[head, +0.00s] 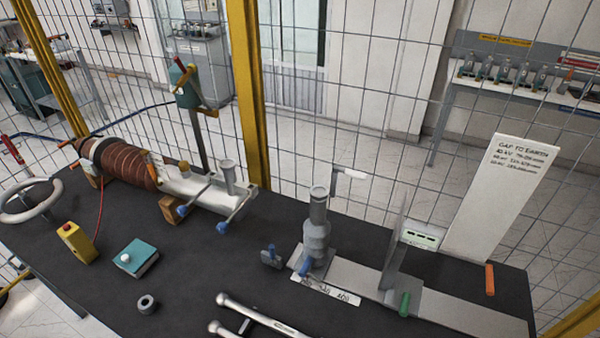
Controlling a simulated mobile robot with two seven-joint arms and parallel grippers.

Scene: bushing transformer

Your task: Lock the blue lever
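Several blue parts show, and I cannot tell which is the blue lever of the task. A blue handle (305,267) sits at the foot of a grey post (317,235) on a metal plate. A small dark blue clamp-like part (271,256) stands just left of it on the table. Two metal rods with blue ends, one end at the left (182,210) and one at the right (222,228), stick out from the brown ribbed bushing's (128,165) pale metal end. Whether any lever is locked cannot be seen. Neither gripper shows.
The dark table (200,275) also holds a yellow box with a red button (76,242), a teal block (136,256), a grey ring (146,304), metal rods (265,318), a green handle (404,304) and an orange handle (490,279). A wire fence (330,100) stands behind.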

